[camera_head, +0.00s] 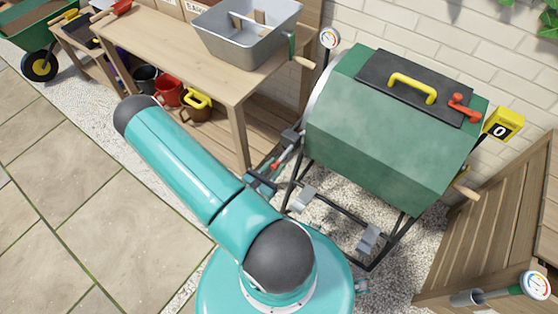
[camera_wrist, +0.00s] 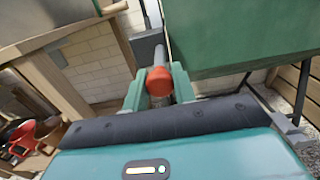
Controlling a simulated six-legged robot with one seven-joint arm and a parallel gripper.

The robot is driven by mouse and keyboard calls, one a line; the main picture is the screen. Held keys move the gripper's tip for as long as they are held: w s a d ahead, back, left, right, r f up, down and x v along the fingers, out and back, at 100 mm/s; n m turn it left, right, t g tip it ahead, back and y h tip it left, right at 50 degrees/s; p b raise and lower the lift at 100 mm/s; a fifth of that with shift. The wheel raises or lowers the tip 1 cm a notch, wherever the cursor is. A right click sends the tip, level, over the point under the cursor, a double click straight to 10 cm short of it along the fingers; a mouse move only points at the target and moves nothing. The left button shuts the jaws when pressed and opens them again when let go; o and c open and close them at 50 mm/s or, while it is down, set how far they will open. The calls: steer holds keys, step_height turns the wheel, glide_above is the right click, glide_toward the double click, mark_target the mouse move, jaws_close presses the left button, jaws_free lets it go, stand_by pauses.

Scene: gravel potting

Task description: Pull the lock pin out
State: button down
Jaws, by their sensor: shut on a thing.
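The lock pin's red knob (camera_wrist: 159,80) sits between the two teal fingers of my gripper (camera_wrist: 158,92) in the wrist view, and the fingers are shut on it. In the head view the red part of the pin (camera_head: 276,164) shows beside my gripper (camera_head: 265,178), left of the green drum (camera_head: 385,125). A thin light shaft runs from the red part up toward a dark grey block (camera_head: 291,138) at the drum's left side. The block also shows behind the knob in the wrist view (camera_wrist: 146,45). I cannot tell how deep the pin sits.
The drum has a dark hatch with a yellow handle (camera_head: 412,88) and a red latch (camera_head: 464,106). A wooden bench (camera_head: 170,45) with a grey tub (camera_head: 248,45) stands left of it. The drum's black frame (camera_head: 340,235) stands on gravel. Paving at left is clear.

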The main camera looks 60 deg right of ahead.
steer(key=shift+w+a, duration=0.15)
steer(key=shift+a, duration=0.4)
steer(key=c, duration=1.2)
jaws_free()
steer(key=shift+o, duration=0.2)
steer(key=w+a, duration=0.2)
steer(key=a, duration=1.1)
steer(key=shift+a, duration=0.35)
